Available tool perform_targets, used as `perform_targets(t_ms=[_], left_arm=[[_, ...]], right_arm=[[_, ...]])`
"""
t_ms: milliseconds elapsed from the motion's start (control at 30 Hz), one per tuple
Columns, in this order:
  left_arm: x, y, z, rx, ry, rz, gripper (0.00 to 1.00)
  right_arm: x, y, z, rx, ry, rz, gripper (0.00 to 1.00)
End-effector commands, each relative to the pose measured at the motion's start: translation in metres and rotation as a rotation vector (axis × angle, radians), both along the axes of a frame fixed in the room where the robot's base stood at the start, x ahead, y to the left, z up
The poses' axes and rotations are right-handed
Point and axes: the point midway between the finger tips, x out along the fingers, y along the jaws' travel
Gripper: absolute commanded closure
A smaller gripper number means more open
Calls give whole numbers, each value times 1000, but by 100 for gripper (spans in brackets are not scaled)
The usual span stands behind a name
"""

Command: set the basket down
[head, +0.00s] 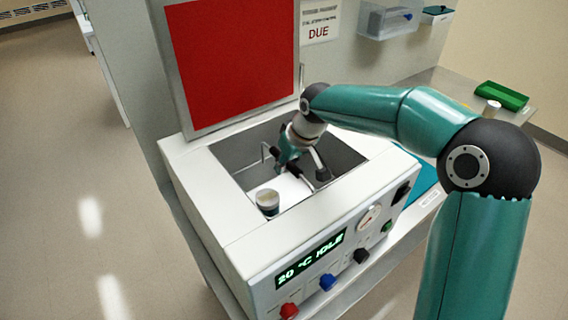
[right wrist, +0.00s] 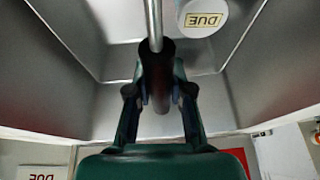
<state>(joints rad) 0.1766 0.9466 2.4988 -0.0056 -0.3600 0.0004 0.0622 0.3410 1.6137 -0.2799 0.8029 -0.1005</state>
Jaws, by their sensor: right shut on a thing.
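The basket (head: 290,188) is down inside the open well of a white bath unit (head: 215,205). Its thin metal handle (right wrist: 154,25) has a dark grip. My right gripper (head: 300,166) reaches into the well from above and is shut on this grip, which lies between its fingers in the right wrist view (right wrist: 157,92). I cannot tell whether the basket's underside touches the well floor. My left gripper is not in view.
The unit's red lid (head: 232,62) stands open behind the well. The front panel (head: 330,255) has knobs, a gauge and a display reading 20 °C IDLE. The well walls are close around my gripper.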

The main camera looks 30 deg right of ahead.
Motion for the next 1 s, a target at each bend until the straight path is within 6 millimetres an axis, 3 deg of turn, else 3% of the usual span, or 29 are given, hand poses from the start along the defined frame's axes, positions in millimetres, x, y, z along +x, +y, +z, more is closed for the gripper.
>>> perform_targets(t_ms=[100, 133, 267, 700, 1000], left_arm=[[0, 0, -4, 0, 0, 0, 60], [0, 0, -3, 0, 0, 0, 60], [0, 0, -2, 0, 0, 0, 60], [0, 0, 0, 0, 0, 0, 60], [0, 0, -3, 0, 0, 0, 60]], right_arm=[[1, 0, -3, 1, -4, 0, 100], [0, 0, -3, 0, 0, 0, 76], [0, 0, -3, 0, 0, 1, 55], [0, 0, 5, 0, -3, 1, 54], [-19, -5, 52, 0, -6, 1, 54]])
